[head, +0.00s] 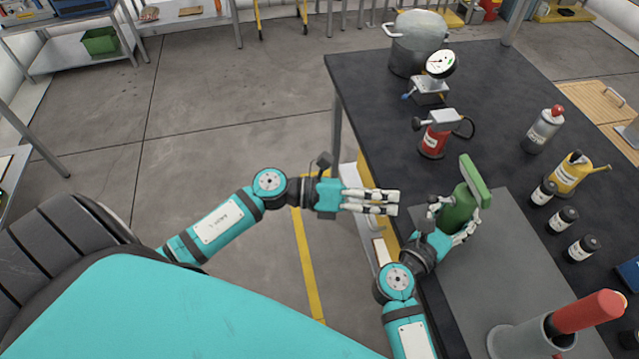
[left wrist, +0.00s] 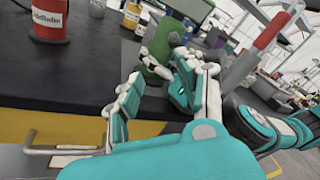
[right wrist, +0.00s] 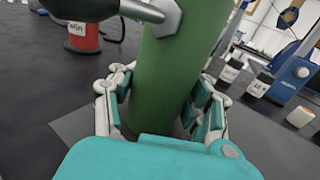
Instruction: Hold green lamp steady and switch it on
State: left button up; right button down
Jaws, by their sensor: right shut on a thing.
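The green lamp (head: 459,208) stands upright on the grey mat (head: 510,262), with a wide green head on top. My right gripper (head: 452,222) is shut around its green body, with fingers on both sides; the right wrist view shows the lamp (right wrist: 178,75) between them. A silver part (right wrist: 160,14) sticks out from the lamp's upper body there. My left gripper (head: 393,203) is open and empty, left of the lamp and apart from it, near the table edge. The left wrist view shows the lamp (left wrist: 163,42) beyond its spread fingers.
The dark table (head: 390,150) holds a red canister (head: 436,138), a gauge (head: 440,65) and a steel pot (head: 416,42) behind the lamp. Several small black jars (head: 563,218) and a yellow oil can (head: 570,172) stand to the right. A red-handled tool in a grey cup (head: 530,338) is in front.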

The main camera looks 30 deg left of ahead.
pick_arm(q)
jog(key=s+a+r+n+t+y, duration=0.1)
jog(key=s+n+t+y, duration=0.15)
jog(key=n, duration=0.45)
jog(key=s+a+n+t+y, duration=0.1)
jog(key=s+n+t, duration=0.2)
jog(key=n, duration=0.4)
jog(key=a+f+n+y, duration=0.2)
jog(key=a+f+n, duration=0.1)
jog(key=f, duration=0.5)
jog(key=a+f+n+y, duration=0.3)
jog(key=f+n, duration=0.2)
jog(key=f, duration=0.3)
jog(key=w+a+f+n+y, duration=0.1)
jog(key=a+f+n+y, duration=0.1)
jog(key=f, duration=0.6)
jog(key=shift+a+f+n+g+y, duration=0.15)
jog(key=shift+a+n+g+y, duration=0.25)
jog(key=shift+a+n, duration=0.45)
jog(key=shift+d, duration=0.15)
jog(key=shift+c, duration=0.3)
